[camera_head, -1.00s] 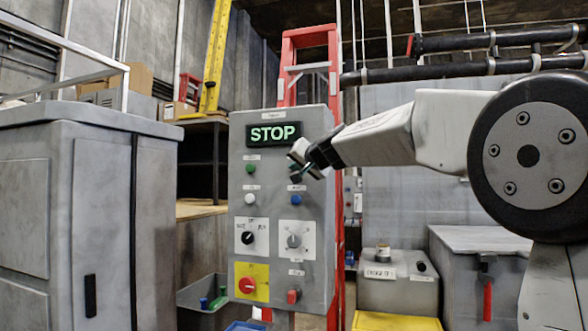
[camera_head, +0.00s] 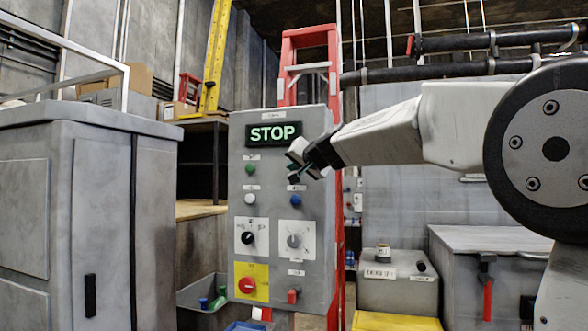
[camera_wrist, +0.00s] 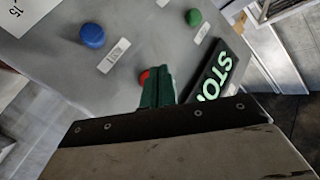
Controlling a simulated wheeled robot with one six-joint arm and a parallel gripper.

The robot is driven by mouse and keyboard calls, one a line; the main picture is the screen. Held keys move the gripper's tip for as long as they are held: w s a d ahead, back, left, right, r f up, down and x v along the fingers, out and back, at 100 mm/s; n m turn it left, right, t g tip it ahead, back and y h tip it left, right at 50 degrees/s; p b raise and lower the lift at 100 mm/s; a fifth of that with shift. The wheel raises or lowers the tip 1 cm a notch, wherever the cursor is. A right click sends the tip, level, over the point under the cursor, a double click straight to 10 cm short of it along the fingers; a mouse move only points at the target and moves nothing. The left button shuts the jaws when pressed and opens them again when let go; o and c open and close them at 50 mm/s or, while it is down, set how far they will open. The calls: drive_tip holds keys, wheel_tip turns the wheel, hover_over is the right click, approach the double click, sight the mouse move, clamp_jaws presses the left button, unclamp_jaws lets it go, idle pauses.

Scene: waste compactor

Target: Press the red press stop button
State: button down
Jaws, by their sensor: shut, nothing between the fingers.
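A grey control panel (camera_head: 270,225) stands at the centre of the head view. In the wrist view a red button (camera_wrist: 144,76) shows in part beside the tip of my gripper (camera_wrist: 156,72). The gripper hides the rest of it, and I cannot tell whether they touch. In the head view my gripper (camera_head: 293,177) is at the panel's upper right, shut and empty, and covers this button. A green button (camera_head: 250,169) sits to its left and a blue button (camera_head: 296,200) below. The lit display (camera_head: 273,134) above reads STOP.
A white button (camera_head: 250,199), two dials and a red mushroom button (camera_head: 247,285) on a yellow plate are lower on the panel. A red switch (camera_head: 292,296) is at lower right. A grey cabinet (camera_head: 70,220) stands left, a red ladder (camera_head: 312,38) behind.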

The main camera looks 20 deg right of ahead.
drive_tip(key=shift+s, duration=0.1)
drive_tip(key=s+a, duration=0.1)
drive_tip(key=s, duration=0.1)
drive_tip(key=s+a, duration=0.2)
drive_tip(key=shift+w, duration=0.1)
idle(0.8)
drive_tip(key=s+a+f+n+g+y, duration=0.15)
drive_tip(key=s+f+g, duration=0.25)
drive_tip(key=s+f, duration=0.45)
drive_tip(key=s+a+f+n+g+h, duration=0.15)
drive_tip(key=s+f+g, duration=0.35)
drive_tip(key=f, duration=0.7)
drive_tip(key=s+d+f+n+g+h, duration=0.1)
drive_tip(key=s+f, duration=0.4)
drive_tip(key=s, duration=0.6)
drive_tip(key=s+d+f+g, duration=0.3)
drive_tip(key=s+f, duration=0.3)
drive_tip(key=s, duration=0.5)
drive_tip(key=s+d+f+n+g+h, duration=0.1)
drive_tip(key=s+d+f+g, duration=0.1)
drive_tip(key=s+f, duration=0.4)
drive_tip(key=s, duration=0.5)
drive_tip(key=shift+d+n+h, duration=0.15)
drive_tip(key=shift+n+h, duration=0.15)
